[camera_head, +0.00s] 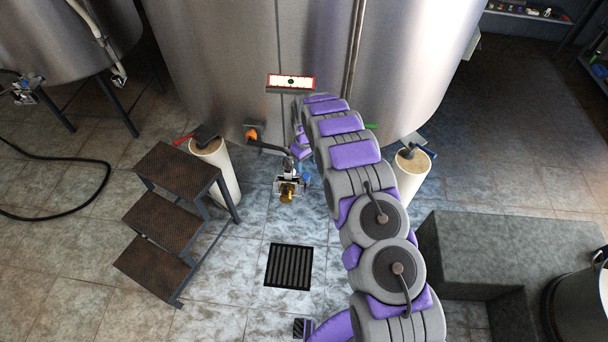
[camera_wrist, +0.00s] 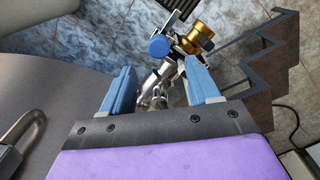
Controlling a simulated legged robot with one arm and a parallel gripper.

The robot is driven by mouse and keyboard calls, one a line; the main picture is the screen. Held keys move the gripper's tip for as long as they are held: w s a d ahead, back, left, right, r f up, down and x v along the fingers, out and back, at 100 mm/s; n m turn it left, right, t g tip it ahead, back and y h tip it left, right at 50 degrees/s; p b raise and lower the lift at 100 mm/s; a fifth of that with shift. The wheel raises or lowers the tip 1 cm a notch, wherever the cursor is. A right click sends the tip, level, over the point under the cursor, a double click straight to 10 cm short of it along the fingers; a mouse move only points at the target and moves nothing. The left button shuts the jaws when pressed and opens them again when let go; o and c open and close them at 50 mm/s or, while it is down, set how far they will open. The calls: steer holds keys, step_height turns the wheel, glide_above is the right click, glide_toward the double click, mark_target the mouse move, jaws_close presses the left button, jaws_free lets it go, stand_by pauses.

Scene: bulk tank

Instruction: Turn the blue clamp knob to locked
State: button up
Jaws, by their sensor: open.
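The blue clamp knob (camera_wrist: 159,46) is a round blue cap in the wrist view, beside a brass fitting (camera_wrist: 200,38) on the valve's metal pipework (camera_wrist: 156,85). In the head view the blue knob (camera_head: 306,178) is small, to the right of the brass fitting (camera_head: 287,192) below the steel tank. My gripper (camera_wrist: 163,80) is open, its two blue fingers apart with the pipework showing between them. The knob appears beyond the fingertips, and I see no contact with it. In the head view my arm hides most of the gripper.
The steel tank (camera_head: 225,70) rises behind the valve. Dark metal steps (camera_head: 170,200) stand to the left and white cylindrical legs (camera_head: 222,170) flank the valve. A floor drain (camera_head: 289,266) lies in front. A grey block (camera_head: 500,245) is at the right. Tiled floor around the drain is clear.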

mark_target(306, 175)
steer(key=f, duration=0.1)
steer(key=d+f, duration=0.1)
steer(key=f, duration=0.1)
steer(key=shift+s+d+f, duration=0.1)
steer(key=shift+d+f, duration=0.05)
steer(key=shift+f, duration=0.15)
steer(key=f, duration=0.1)
steer(key=a+f, duration=0.1)
steer(key=f, duration=0.1)
steer(key=shift+b, duration=0.4)
steer(key=shift+a+f, duration=0.35)
steer(key=shift+a, duration=0.15)
steer(key=shift+d+r, duration=0.1)
steer(key=shift+d, duration=0.45)
steer(key=shift+c, duration=0.2)
steer(key=shift+d, duration=0.2)
steer(key=shift+c, duration=0.7)
steer(key=c, duration=0.3)
steer(key=shift+a, duration=0.5)
steer(key=c, duration=0.5)
steer(key=shift+c, duration=0.3)
steer(key=shift+d, duration=0.2)
